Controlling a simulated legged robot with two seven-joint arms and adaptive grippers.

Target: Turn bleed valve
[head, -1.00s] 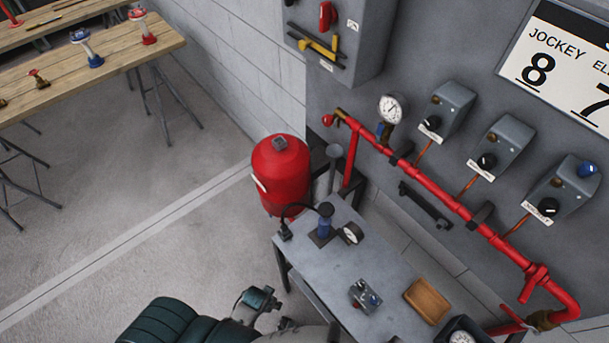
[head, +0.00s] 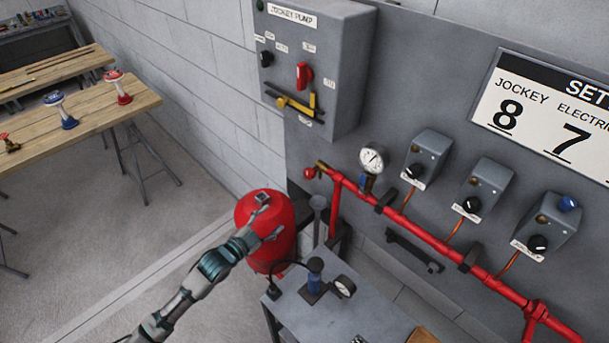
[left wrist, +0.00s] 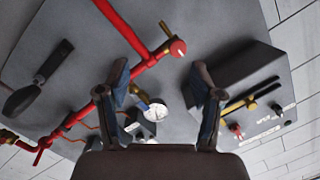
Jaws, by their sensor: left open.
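A red pipe (head: 400,219) runs along the grey panel. At its upper left end sits a brass fitting with a round red knob (head: 309,173), probably the bleed valve; the knob also shows in the left wrist view (left wrist: 178,48). A white-faced gauge (head: 372,159) with a blue part under it stands just right of this end, and shows in the wrist view (left wrist: 155,112). My left gripper (head: 272,221) is open and empty, left of and below the knob, in front of the red tank. In the wrist view its fingers (left wrist: 162,85) are apart, touching nothing.
The red tank (head: 262,255) stands behind my left gripper. A grey bench (head: 330,315) with a blue hand pump (head: 314,275) is below. The jockey pump box (head: 335,65) juts out above the knob. Three small switch boxes line the panel.

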